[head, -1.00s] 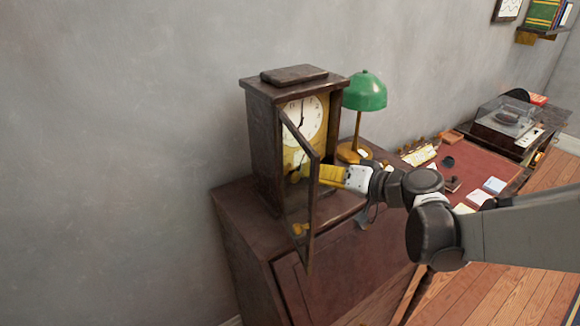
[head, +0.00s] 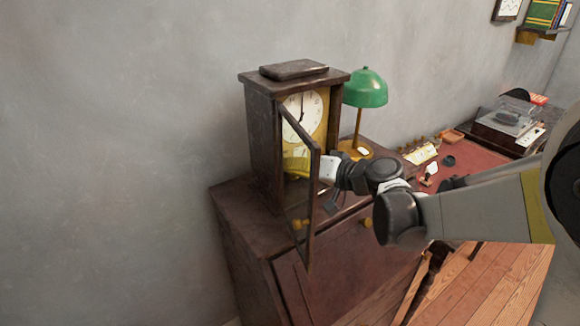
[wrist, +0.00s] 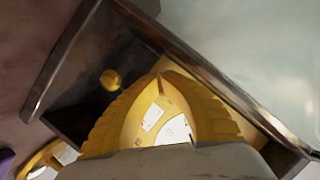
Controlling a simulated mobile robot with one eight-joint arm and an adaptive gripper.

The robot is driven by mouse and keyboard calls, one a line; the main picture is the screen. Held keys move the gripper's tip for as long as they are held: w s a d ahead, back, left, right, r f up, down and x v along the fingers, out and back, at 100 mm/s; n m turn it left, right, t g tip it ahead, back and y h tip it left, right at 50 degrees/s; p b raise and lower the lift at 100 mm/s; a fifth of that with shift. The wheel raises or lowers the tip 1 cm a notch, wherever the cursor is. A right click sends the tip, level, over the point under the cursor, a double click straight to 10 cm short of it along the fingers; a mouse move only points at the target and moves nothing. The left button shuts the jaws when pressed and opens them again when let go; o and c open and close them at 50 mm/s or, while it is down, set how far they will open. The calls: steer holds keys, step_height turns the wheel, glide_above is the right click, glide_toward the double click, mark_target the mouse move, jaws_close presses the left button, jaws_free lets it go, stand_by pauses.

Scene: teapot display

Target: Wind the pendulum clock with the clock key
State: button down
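The pendulum clock (head: 262,140) is a dark wooden case with a white dial (head: 302,114). It stands on a brown cabinet, and its glazed door (head: 313,200) is swung open towards me. My gripper (head: 297,165) reaches in behind the door, below the dial; its yellow fingers show through the glass. In the wrist view my gripper (wrist: 160,80) has its fingertips drawn together, with part of the white dial (wrist: 176,132) between the fingers. A round gold part (wrist: 111,80), perhaps the pendulum bob, lies to their left. I cannot make out the clock key; the fingertips may hide it.
A green lamp (head: 365,88) stands close to the right of the clock. The open door is a narrow obstacle beside my wrist. A desk (head: 480,163) with small items and a turntable (head: 510,118) is further right. The wall is close behind.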

stand_by(0.4)
steer(key=shift+f+m+t+y+b, duration=0.1)
steer(key=shift+m+t+y+b, duration=0.25)
steer(key=shift+m+y+b, duration=1.3)
steer(key=shift+f+m+t+h+b, duration=0.1)
steer(key=shift+m+t+b, duration=0.55)
steer(key=shift+m, duration=2.15)
steer(key=shift+m+t+y+b, duration=0.1)
steer(key=shift+m+y+b, duration=0.75)
steer(key=shift+m+b, duration=1)
steer(key=shift+m+p, duration=0.35)
steer(key=shift+m, duration=0.25)
steer(key=c, duration=1.6)
jaws_free()
